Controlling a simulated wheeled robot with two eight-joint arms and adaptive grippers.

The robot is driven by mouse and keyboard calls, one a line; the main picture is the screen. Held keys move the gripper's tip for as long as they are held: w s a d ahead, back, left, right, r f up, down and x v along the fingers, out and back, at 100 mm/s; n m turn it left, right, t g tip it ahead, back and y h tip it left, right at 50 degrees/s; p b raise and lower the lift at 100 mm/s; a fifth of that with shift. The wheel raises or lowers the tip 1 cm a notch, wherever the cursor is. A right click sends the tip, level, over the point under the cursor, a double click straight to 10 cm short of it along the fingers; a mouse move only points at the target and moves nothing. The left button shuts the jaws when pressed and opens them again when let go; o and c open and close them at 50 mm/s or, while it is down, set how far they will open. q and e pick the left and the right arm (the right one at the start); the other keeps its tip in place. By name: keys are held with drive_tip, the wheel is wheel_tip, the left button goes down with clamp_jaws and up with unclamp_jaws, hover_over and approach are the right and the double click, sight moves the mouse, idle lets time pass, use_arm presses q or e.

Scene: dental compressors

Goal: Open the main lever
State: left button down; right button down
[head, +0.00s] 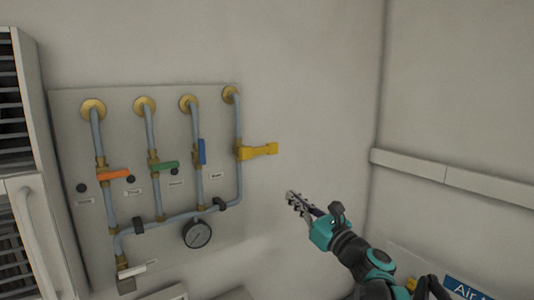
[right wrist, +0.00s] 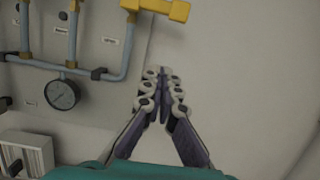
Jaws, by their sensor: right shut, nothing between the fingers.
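A wall panel (head: 70,120) carries several pipes with levers. The yellow lever (head: 260,151) sticks out horizontally to the right from the rightmost pipe; it also shows at the top of the right wrist view (right wrist: 165,8). The orange lever (head: 114,174) and green lever (head: 165,167) are roughly horizontal, and the blue lever (head: 202,151) is vertical along its pipe. A white lever (head: 133,270) sits at the lower left pipe end. The labels are too small to read, so I cannot tell which is the main lever. My right gripper (head: 291,196) is shut and empty, below and right of the yellow lever, apart from it.
A round gauge (head: 197,234) hangs below the lower pipe. A grey louvred cabinet (head: 36,200) stands at the left. A wall rail (head: 450,177) runs along the right wall. The wall around my right gripper is bare.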

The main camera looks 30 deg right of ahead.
sight(259, 151)
drive_tip(key=shift+d, duration=0.3)
drive_tip(key=shift+w+r, duration=0.1)
drive_tip(key=w+r+p, duration=0.3)
drive_tip(key=w+r, duration=0.3)
drive_tip(key=w, duration=0.3)
drive_tip(key=shift+w+a+r, duration=0.2)
drive_tip(key=shift+w+a, duration=0.05)
drive_tip(key=shift+a, duration=0.2)
